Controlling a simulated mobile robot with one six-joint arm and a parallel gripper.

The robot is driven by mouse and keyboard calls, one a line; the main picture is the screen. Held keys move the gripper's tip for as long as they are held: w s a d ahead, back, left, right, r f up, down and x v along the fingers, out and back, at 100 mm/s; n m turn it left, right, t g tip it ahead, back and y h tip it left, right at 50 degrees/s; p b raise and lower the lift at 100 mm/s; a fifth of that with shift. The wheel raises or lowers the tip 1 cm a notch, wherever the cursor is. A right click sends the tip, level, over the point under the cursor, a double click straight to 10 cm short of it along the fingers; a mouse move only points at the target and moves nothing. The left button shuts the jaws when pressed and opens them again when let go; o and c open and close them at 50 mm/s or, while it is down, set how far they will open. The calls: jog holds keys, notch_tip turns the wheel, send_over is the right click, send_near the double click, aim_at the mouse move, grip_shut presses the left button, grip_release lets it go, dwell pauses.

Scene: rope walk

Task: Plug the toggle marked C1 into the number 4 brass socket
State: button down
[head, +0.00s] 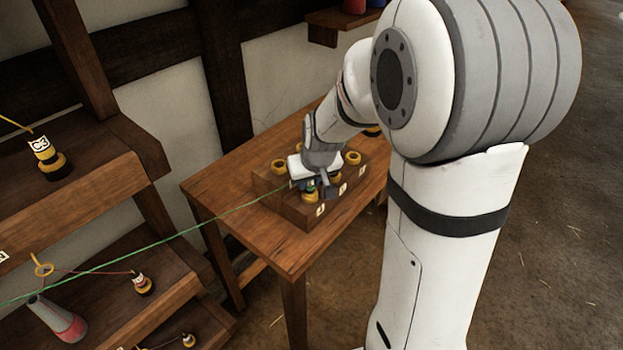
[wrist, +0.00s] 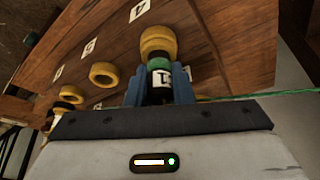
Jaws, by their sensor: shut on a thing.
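My gripper (head: 310,182) is over the near end of the wooden socket block (head: 290,222). In the wrist view my gripper (wrist: 158,85) is shut on a dark toggle (wrist: 160,64) with a green band and a white label; only a "1" is readable. Its far end meets stacked yellow rings (wrist: 158,42). I cannot tell whether it is seated or only touching. The plate reading 4 (wrist: 139,10) is beside these rings. In the head view a yellow socket (head: 309,196) shows just below the gripper. A green cord (head: 190,231) runs left from the toggle.
Other brass sockets (head: 353,157) line the block, which stands on a wooden table (head: 215,187). Shelves at left hold the C3 toggle (head: 45,158), a smaller toggle (head: 143,284) and a red-and-grey cone (head: 62,322). The green cord crosses in front of the shelves. Open floor lies right.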

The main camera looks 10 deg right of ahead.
jog(key=c, duration=1.5)
grip_release()
jog(key=shift+c, duration=0.2)
jog(key=p+v, duration=0.6)
jog(key=v, duration=0.5)
jog(key=shift+s, duration=0.15)
jog(key=s+r, duration=0.2)
jog(key=s, duration=0.6)
jog(key=s+r+m+g, duration=0.1)
jog(key=s+r, duration=0.2)
jog(key=s, duration=0.6)
jog(key=shift+s+r+h, duration=0.2)
jog(key=shift+h, duration=0.1)
